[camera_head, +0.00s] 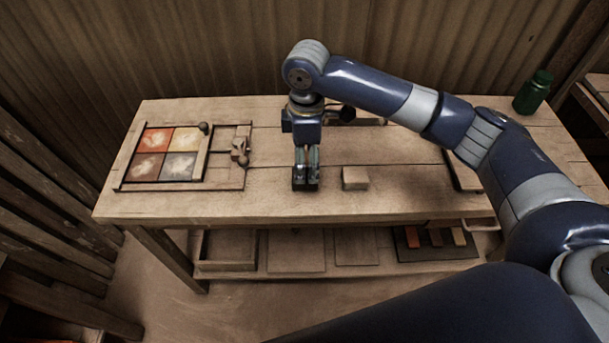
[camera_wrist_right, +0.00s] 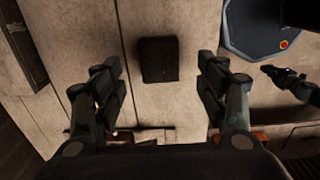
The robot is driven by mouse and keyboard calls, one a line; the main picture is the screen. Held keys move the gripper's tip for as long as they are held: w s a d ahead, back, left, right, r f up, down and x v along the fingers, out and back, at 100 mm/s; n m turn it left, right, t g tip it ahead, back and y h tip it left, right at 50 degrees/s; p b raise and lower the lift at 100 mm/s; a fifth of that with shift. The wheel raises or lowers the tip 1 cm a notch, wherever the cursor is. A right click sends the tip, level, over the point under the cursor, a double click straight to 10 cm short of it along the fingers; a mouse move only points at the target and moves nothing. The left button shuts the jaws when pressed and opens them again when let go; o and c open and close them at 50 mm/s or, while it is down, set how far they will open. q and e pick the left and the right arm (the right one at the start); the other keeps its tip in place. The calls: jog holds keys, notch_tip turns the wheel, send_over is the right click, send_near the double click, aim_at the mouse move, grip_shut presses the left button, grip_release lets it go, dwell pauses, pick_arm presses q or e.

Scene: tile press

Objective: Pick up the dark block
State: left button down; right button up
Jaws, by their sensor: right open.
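The dark block (camera_wrist_right: 158,60) lies on the wooden table in the right wrist view, ahead of the fingers and between their lines. My right gripper (camera_wrist_right: 165,80) is open, one finger to each side of the block, with nothing between the fingertips. In the head view my right gripper (camera_head: 306,182) points straight down low over the middle of the table. I cannot make out the dark block apart from the dark fingertips there. My left gripper is not in view.
A pale wooden block (camera_head: 355,178) sits just right of the gripper. A framed board with coloured tiles (camera_head: 183,139) and a small wooden press part (camera_head: 239,151) are at left. A green bottle (camera_head: 533,91) stands at the far right. A lower shelf holds trays and a dark mat (camera_head: 405,251).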

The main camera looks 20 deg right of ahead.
jog(key=shift+w+f, duration=0.1)
jog(key=shift+f, duration=0.35)
jog(key=shift+w+f, duration=0.1)
jog(key=shift+f, duration=0.25)
notch_tip(320, 180, down, 4)
jog(key=shift+a+f+p, duration=0.1)
jog(key=shift+f+p, duration=0.05)
jog(key=shift+p, duration=0.2)
jog(key=shift+f, duration=0.2)
jog(key=shift+c, duration=1.4)
jog(key=c, duration=0.9)
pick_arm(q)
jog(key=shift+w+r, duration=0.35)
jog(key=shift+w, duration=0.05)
pick_arm(e)
jog(key=shift+o, duration=0.2)
